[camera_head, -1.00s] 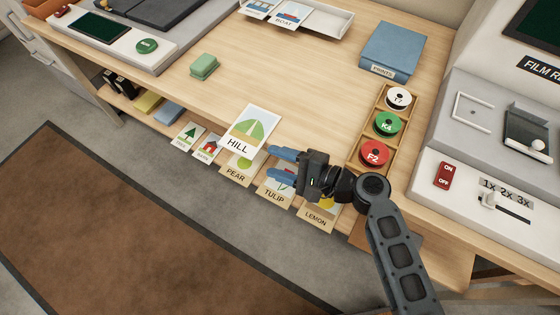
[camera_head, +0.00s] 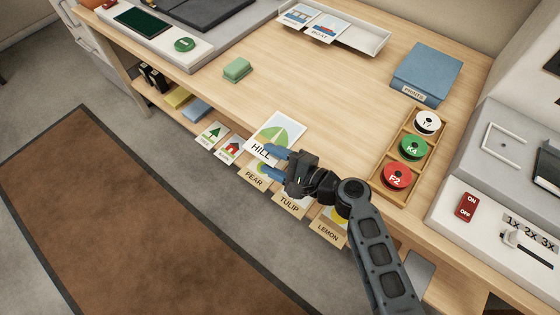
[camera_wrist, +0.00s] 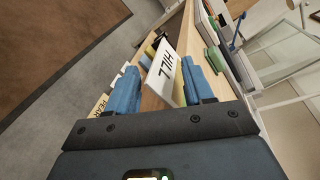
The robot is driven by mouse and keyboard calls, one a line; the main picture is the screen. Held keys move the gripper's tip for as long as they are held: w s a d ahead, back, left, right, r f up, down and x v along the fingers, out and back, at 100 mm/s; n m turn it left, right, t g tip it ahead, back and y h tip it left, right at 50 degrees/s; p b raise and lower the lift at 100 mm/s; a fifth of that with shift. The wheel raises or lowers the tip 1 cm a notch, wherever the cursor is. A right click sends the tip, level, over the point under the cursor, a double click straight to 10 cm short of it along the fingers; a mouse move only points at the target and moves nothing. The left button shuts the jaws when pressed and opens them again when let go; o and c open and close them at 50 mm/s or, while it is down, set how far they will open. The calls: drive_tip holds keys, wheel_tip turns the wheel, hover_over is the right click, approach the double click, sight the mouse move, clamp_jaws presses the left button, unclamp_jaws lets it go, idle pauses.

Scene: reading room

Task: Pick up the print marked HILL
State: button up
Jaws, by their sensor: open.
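The print marked HILL (camera_head: 279,131), a white card with a green hill, lies at the front edge of the wooden desk, its lettered end by the edge. My gripper (camera_head: 266,164) is open at that end, one blue finger overlapping the card's lettered corner in the head view. In the wrist view, the HILL print (camera_wrist: 164,72) shows between the two spread blue fingers (camera_wrist: 160,88), closer to the right one. I cannot tell whether either finger touches it. Part of the print's lettered edge is hidden behind the finger in the head view.
Below the desk edge are prints marked PEAR (camera_head: 254,177), TULIP (camera_head: 289,203) and LEMON (camera_head: 329,231), close under my gripper. A spool tray (camera_head: 385,157) stands to the right, a blue PRINTS box (camera_head: 427,72) behind it. The desk's middle is clear.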

drive_tip(key=shift+c, duration=0.4)
clamp_jaws()
drive_tip(key=shift+o, duration=0.6)
unclamp_jaws()
drive_tip(key=shift+d, duration=0.1)
drive_tip(key=v, duration=0.7)
drive_tip(key=shift+s+d, duration=0.25)
